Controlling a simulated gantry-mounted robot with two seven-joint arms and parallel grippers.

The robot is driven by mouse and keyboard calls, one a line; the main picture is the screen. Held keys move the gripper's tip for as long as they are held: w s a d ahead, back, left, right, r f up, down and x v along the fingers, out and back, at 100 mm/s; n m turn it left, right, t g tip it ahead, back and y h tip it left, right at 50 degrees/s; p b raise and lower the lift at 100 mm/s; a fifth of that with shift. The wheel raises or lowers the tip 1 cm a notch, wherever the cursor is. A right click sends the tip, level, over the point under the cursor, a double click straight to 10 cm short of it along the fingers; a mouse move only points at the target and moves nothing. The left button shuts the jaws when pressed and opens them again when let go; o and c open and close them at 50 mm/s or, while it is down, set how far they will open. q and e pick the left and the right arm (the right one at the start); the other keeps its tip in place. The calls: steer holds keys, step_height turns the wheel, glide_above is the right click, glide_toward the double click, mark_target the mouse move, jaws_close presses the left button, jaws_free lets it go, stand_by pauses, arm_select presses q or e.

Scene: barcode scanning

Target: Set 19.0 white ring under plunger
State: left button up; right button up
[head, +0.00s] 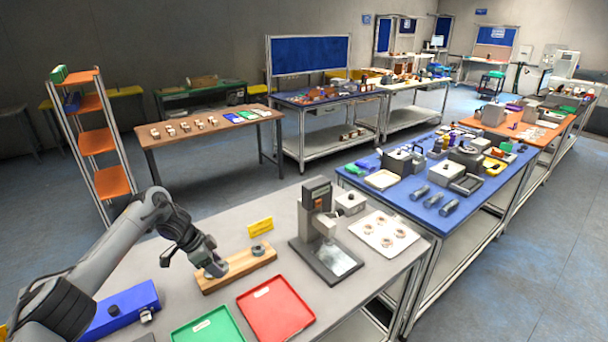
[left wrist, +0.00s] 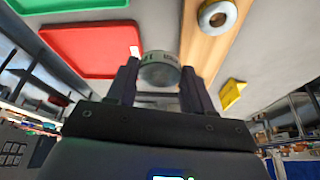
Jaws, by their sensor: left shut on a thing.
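My left gripper (head: 214,270) is low over the left part of the wooden board (head: 238,270). In the left wrist view its two fingers (left wrist: 159,88) are shut on a pale ring (left wrist: 160,71) with dark marks that I cannot read fully. In the head view the gripper hides this ring. Another ring (head: 258,250) sits on the right part of the board and also shows in the left wrist view (left wrist: 217,15). The gauge stand (head: 318,195) with the plunger stands right of the board, above a dark base plate (head: 312,260). The plunger tip is too small to make out.
A red tray (head: 276,308) and a green tray (head: 208,330) lie in front of the board. A blue box (head: 122,310) is at left. A yellow sign (head: 260,227) stands behind the board. A white tray (head: 375,243) with several rings lies right of the stand.

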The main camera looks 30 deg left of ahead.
arm_select(q)
steer(key=w+d+r+m+p, duration=0.15)
steer(key=d+p, duration=0.25)
steer(key=d, duration=0.4)
steer(key=w+d+r+p, duration=0.1)
steer(key=w+d+p, duration=0.2)
steer(key=d, duration=0.6)
steer(key=w+d+r+p, duration=0.1)
steer(key=w+d+p, duration=0.25)
steer(key=d, duration=0.45)
steer(key=s+d+r+n+p, duration=0.2)
steer(key=s+d+r+p, duration=0.25)
steer(key=d, duration=0.25)
steer(key=s+r+n+y+p, duration=0.1)
steer(key=s+r+n+p, duration=0.2)
steer(key=s+r+p, duration=0.2)
steer(key=s+r+n+t+y+p, duration=0.1)
steer(key=s+r+n+p, duration=0.3)
steer(key=s, duration=0.7)
steer(key=shift+s+a+r+y+p, duration=0.2)
steer(key=shift+s+r+y+p, duration=0.2)
steer(key=shift+r+p, duration=0.3)
steer(key=shift+w+n, duration=0.1)
steer(key=shift+n, duration=0.25)
